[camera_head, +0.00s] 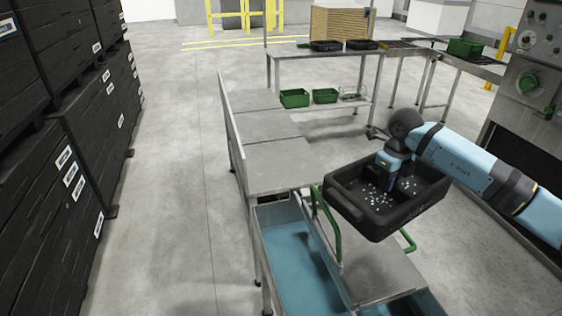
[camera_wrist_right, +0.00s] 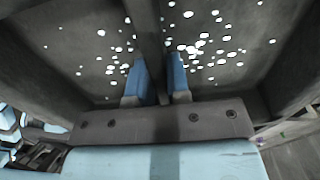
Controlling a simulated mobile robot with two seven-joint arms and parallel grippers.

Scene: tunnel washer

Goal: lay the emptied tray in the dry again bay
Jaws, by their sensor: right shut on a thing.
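My right gripper (camera_head: 390,174) holds a black tray (camera_head: 366,221) in the air, over the near right part of the steel bench. The tray is slightly tilted in the picture, open side up. White specks show on its floor; I cannot tell whether they are drops, bits or holes. In the right wrist view, blue fingers (camera_wrist_right: 158,82) stand on both sides of a dark bar of the tray (camera_wrist_right: 150,40), gripping it. No readable label shows which place is the dry again bay. My left gripper is not in view.
The steel bench (camera_head: 272,153) has a bare top, blue-lined basins (camera_head: 292,262) and green handles (camera_head: 325,213). A rear table (camera_head: 315,58) bears black trays (camera_head: 327,45), with green bins (camera_head: 294,98) below. Black crates (camera_head: 98,120) are stacked at left. A machine panel (camera_head: 530,83) stands right.

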